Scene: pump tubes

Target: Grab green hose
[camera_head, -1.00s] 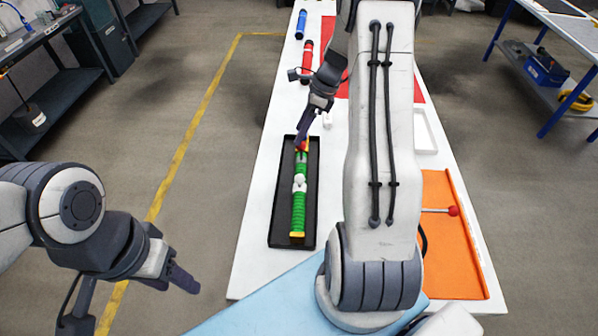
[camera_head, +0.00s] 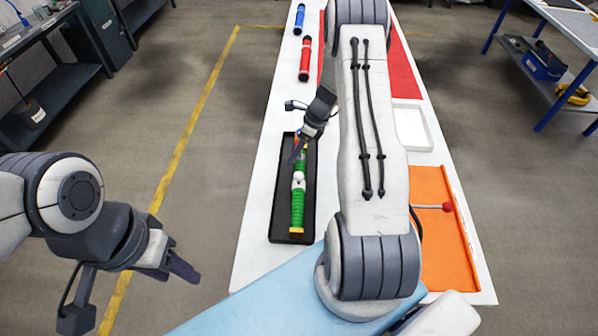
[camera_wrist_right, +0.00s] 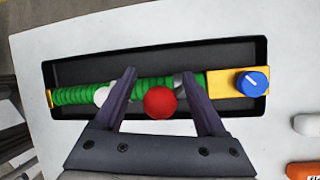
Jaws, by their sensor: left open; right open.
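The green hose (camera_head: 297,209) lies lengthwise in a black tray (camera_head: 277,214) on the white table. It has a white part (camera_head: 298,180) near its middle. In the right wrist view the green hose (camera_wrist_right: 74,95) runs across the tray, with a yellow block and blue knob (camera_wrist_right: 252,83) at its right end. My right gripper (camera_head: 298,157) is open over the far part of the hose. In the wrist view a red ball (camera_wrist_right: 160,102) shows between its fingers; whether they touch anything is unclear. My left gripper (camera_head: 185,268) is open and empty, off the table's left side.
A red tube (camera_head: 305,60) and a blue tube (camera_head: 299,19) lie farther back on the table. An orange tray (camera_head: 432,250) with a red-ended rod (camera_head: 446,207) and a white tray (camera_head: 412,128) are at right, beyond my right arm.

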